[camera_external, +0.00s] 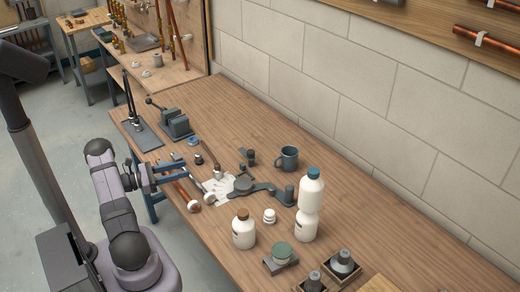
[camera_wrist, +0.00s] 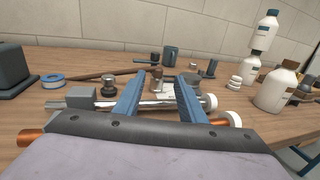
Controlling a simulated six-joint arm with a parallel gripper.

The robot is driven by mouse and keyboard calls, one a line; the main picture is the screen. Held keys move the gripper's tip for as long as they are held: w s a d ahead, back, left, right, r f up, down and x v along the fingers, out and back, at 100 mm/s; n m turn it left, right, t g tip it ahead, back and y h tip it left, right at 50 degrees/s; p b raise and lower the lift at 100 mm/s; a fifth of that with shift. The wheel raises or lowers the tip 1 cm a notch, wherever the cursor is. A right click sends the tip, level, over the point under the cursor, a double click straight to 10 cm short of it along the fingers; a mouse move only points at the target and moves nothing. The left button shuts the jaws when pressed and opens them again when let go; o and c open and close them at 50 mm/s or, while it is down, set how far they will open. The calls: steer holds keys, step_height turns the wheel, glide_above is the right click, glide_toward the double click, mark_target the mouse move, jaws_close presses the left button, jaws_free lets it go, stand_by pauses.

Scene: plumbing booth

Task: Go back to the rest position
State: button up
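My gripper (camera_external: 186,172) is low over the near left edge of the wooden workbench (camera_external: 345,195). In the wrist view its two blue fingers (camera_wrist: 160,88) stand apart, with nothing visibly clamped between them. A silver rod or pipe (camera_wrist: 158,103) passes behind or under the fingers; whether they touch it I cannot tell. Copper pipe (camera_wrist: 35,138) with a white end (camera_external: 194,206) lies close beside the gripper. My own wrist housing hides the near bench in the wrist view.
A grey bending tool (camera_external: 245,188) lies on white paper beyond the gripper. A dark mug (camera_external: 289,159), white bottles (camera_external: 244,232) and several small fittings stand to the right. A grey vise (camera_external: 176,124) and blue tape roll (camera_wrist: 52,78) are leftward.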

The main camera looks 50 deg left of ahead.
steer(key=w+d+r+m+g+h, duration=0.1)
steer(key=d, duration=0.1)
steer(key=w+d+r+m+h, duration=0.1)
steer(key=d, duration=0.1)
steer(key=w+d+r+m+g+h, duration=0.1)
steer(key=d+m, duration=0.1)
steer(key=shift+w+d+g, duration=0.25)
steer(key=shift+w+g, duration=0.05)
steer(key=shift+w, duration=0.1)
steer(key=d+r+m+g+h+p, duration=0.15)
steer(key=d+m+g, duration=0.25)
steer(key=d, duration=0.4)
steer(key=d+r+m+g+h, duration=0.1)
steer(key=d+r+m+g, duration=0.3)
steer(key=d, duration=0.3)
steer(key=d+r+m+g+h, duration=0.1)
steer(key=d+m+g, duration=0.2)
steer(key=d+m, duration=0.35)
steer(key=s+d+m+g+y, duration=0.3)
steer(key=s+d, duration=0.1)
steer(key=d, duration=0.3)
steer(key=s+f+m+y, duration=0.8)
steer(key=f+m, duration=0.1)
steer(key=m, duration=0.2)
steer(key=shift+s+d+f+g, duration=0.2)
steer(key=shift+d+g, duration=0.2)
